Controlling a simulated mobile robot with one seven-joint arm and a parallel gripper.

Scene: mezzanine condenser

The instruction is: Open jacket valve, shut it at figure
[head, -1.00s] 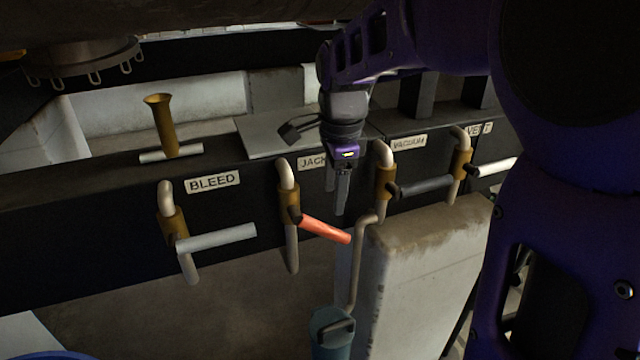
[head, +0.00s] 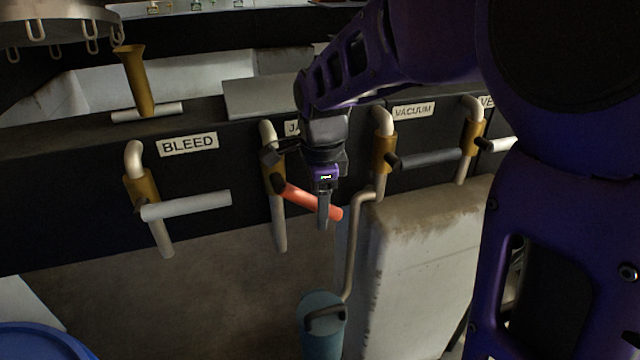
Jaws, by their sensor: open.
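The jacket valve is a brass body on a pale bent pipe (head: 279,220), under a label partly hidden by my wrist. Its red lever (head: 300,197) points right and slightly down. My gripper (head: 323,222) points down at the outer part of the red lever, with a finger in front of it in the picture. The jaws are open. I cannot tell whether a finger touches the lever. No figure or gauge reading is legible.
The bleed valve's white lever (head: 187,205) is at left; the vacuum valve's dark lever (head: 432,159) is at right. A bent pipe (head: 351,245) runs down to a teal container (head: 321,335). A pale block (head: 418,265) stands at right, a blue rim (head: 42,343) at lower left.

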